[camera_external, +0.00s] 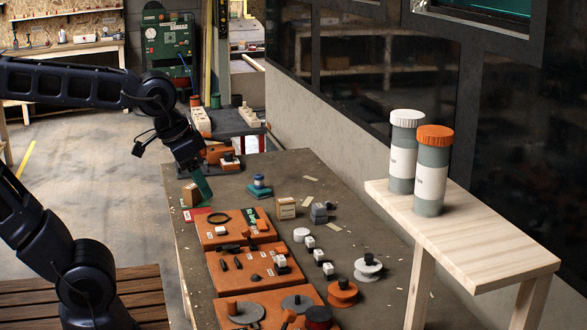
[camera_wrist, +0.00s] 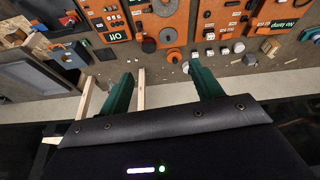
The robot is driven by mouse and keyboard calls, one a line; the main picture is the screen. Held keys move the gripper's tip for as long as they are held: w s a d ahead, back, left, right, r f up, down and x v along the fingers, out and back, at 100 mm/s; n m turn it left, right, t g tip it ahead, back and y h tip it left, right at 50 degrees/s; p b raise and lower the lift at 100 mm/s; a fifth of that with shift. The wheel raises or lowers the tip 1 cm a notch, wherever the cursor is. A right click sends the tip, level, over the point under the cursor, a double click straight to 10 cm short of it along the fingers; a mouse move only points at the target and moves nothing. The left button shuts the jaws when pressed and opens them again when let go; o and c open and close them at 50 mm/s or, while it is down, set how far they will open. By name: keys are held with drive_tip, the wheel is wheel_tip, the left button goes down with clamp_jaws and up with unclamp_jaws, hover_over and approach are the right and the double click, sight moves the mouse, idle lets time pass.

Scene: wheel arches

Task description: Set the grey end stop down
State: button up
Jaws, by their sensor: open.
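A small grey block (camera_external: 320,212), which looks like the grey end stop, sits upright on the brown workbench (camera_external: 365,236), right of a small cardboard box. A grey block also shows near the right of the wrist view (camera_wrist: 270,46); I cannot tell for sure that it is the same one. My gripper (camera_external: 201,190) is over the far left part of the bench, left of the grey block and apart from it. In the wrist view my gripper's two green fingers (camera_wrist: 163,84) are spread wide, with nothing held between them.
Orange trays (camera_external: 211,242) with small parts fill the bench's left side. The cardboard box (camera_external: 285,207), a teal block (camera_external: 258,186) and white and orange spools (camera_external: 368,269) stand nearby. A raised wooden shelf (camera_external: 475,245) bears two jars (camera_external: 432,170) at right. Bare bench lies beyond the grey block.

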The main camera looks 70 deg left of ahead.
drive_tip(key=shift+m, duration=0.5)
drive_tip(key=s, duration=0.1)
drive_tip(key=s+f, duration=0.1)
drive_tip(key=s+d+f, duration=0.1)
drive_tip(key=shift+s, duration=0.25)
idle(0.7)
